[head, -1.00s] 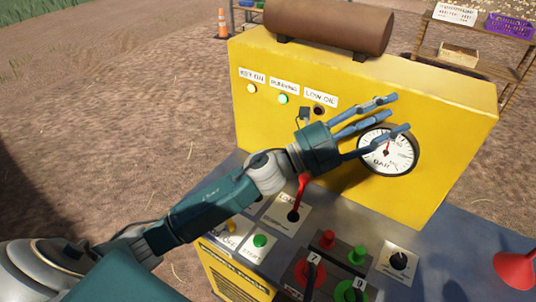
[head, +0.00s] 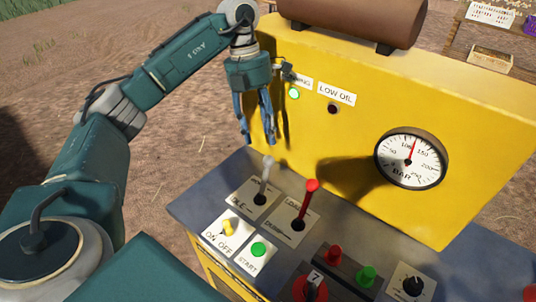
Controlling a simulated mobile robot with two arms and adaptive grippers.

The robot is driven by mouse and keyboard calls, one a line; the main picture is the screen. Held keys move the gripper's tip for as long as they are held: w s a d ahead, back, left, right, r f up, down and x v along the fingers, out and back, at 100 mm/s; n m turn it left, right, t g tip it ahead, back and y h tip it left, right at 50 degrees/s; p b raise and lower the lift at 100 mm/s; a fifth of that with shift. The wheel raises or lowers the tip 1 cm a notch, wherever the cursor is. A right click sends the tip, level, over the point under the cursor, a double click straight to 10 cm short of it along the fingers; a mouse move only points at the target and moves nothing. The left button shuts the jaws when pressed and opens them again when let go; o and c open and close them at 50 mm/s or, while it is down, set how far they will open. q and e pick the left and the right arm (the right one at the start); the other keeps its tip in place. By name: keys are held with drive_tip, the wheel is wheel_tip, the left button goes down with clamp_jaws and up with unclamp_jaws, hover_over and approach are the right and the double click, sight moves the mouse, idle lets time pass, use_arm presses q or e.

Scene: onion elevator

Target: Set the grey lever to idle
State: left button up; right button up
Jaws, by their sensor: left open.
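The grey lever (head: 265,180) stands on a white plate on the panel's left side, tilted slightly right at its top; the plate's lettering is too small to read fully. Just right of it is a red lever (head: 308,200) on its own white plate. My left gripper (head: 257,135) hangs fingers down above and slightly left of the grey lever, open and apart from it. My right gripper is not in view.
The yellow machine housing (head: 350,115) rises behind the panel, with a pressure gauge (head: 411,158) and a lit green lamp (head: 294,94). A yellow switch (head: 227,228), green start button (head: 258,249) and black knob (head: 413,286) are nearer. Bare ground lies left.

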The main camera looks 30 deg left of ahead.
sight(267, 156)
use_arm(q)
drive_tip(key=p+x, duration=0.1)
drive_tip(key=x, duration=0.7)
drive_tip(key=shift+c, duration=0.2)
drive_tip(key=shift+w, duration=0.1)
clamp_jaws()
